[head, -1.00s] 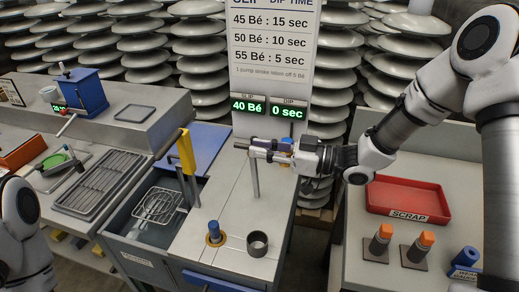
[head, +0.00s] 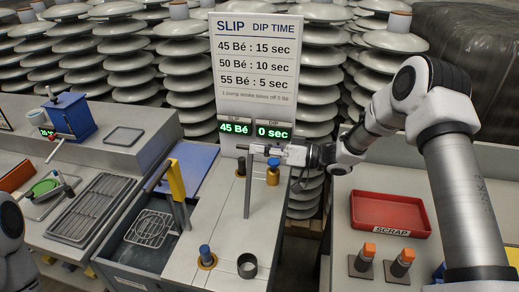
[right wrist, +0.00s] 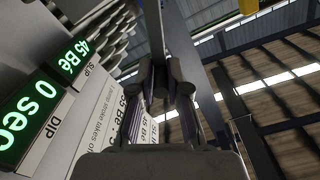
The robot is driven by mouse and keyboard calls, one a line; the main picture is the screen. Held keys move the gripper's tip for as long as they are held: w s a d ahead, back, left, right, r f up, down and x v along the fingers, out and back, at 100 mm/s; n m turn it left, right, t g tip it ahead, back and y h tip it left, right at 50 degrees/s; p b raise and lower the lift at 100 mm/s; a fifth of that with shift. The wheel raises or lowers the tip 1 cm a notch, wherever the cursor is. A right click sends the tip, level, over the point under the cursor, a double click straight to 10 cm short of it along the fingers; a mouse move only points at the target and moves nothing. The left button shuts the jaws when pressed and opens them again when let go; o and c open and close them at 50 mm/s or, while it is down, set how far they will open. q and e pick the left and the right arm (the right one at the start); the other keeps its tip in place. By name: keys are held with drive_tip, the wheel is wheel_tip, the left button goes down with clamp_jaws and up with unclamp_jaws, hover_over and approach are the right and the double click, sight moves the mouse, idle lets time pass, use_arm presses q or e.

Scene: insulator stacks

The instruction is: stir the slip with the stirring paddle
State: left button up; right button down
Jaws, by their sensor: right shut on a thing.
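My right gripper (head: 254,150) is shut on the top of a grey upright rod, which looks like the stirring paddle (head: 247,190). The rod runs down toward the pale bench deck; I cannot tell whether its lower end passes into the deck or stops at it. In the right wrist view the rod (right wrist: 157,35) stands between the closed fingers (right wrist: 160,85). No slip surface is clearly visible. The slip display (head: 235,127) reads 45 Bé and the dip display (head: 273,131) 0 sec. My left gripper is out of view.
A yellow handle (head: 176,180) stands beside the sink with a wire rack (head: 150,229). A red scrap tray (head: 390,198) lies right.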

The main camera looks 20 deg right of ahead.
idle(0.3)
drive_tip(key=c, duration=1.3)
unclamp_jaws()
drive_tip(key=shift+f, duration=0.1)
drive_tip(key=shift+o, duration=0.6)
drive_tip(key=shift+w+d, duration=0.1)
drive_tip(key=shift+w, duration=0.05)
drive_tip(key=shift+s+d, duration=0.25)
drive_tip(key=shift+d, duration=0.05)
drive_tip(key=v, duration=1.1)
drive_tip(key=shift+f, duration=0.1)
